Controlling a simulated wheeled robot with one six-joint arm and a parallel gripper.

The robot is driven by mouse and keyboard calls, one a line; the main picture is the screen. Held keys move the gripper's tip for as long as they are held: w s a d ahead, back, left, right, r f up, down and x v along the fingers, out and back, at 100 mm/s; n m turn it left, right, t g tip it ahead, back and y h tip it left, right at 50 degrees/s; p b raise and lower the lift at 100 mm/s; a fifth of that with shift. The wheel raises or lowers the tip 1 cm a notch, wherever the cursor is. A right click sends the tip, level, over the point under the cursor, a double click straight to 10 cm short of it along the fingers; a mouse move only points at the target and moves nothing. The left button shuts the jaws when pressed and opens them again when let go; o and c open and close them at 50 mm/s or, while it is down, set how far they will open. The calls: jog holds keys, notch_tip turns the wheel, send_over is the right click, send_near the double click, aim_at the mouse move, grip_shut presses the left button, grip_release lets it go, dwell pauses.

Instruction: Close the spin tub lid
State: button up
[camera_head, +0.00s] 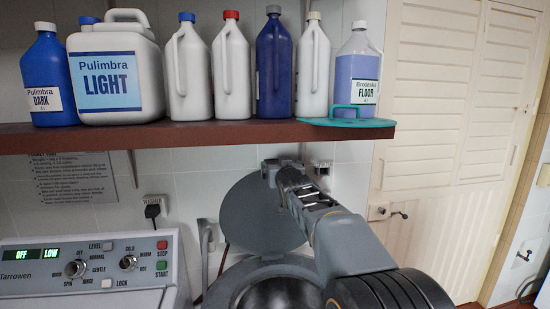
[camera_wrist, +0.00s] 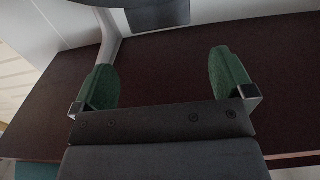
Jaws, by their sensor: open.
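The spin tub lid (camera_head: 255,222) is a round grey disc standing raised behind the spin tub (camera_head: 222,292), whose dark round opening shows at the bottom of the head view. My arm reaches up across the lid's right side and hides part of it. My gripper (camera_wrist: 165,80) is open, its two green-padded fingers spread with nothing between them. In the head view the arm's end lies just below the shelf, near the lid's upper right edge, and the fingers are not clear there. A dark grey piece tops the wrist view; I cannot tell whether it is the lid.
A brown shelf (camera_head: 180,137) with several bottles runs just above my arm's end. A teal item (camera_head: 347,121) overhangs its front edge. The washer control panel (camera_head: 90,266) is at the lower left.

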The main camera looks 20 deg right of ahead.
aim_at(275, 160)
jog(key=w+p, duration=0.1)
jog(key=w, duration=0.2)
jog(key=w+d+p, duration=0.1)
jog(key=w, duration=0.2)
jog(key=w+p, duration=0.1)
jog(key=w, duration=0.2)
jog(key=shift+w+d, duration=0.1)
jog(key=shift+d, duration=0.3)
jog(key=shift+c, duration=0.5)
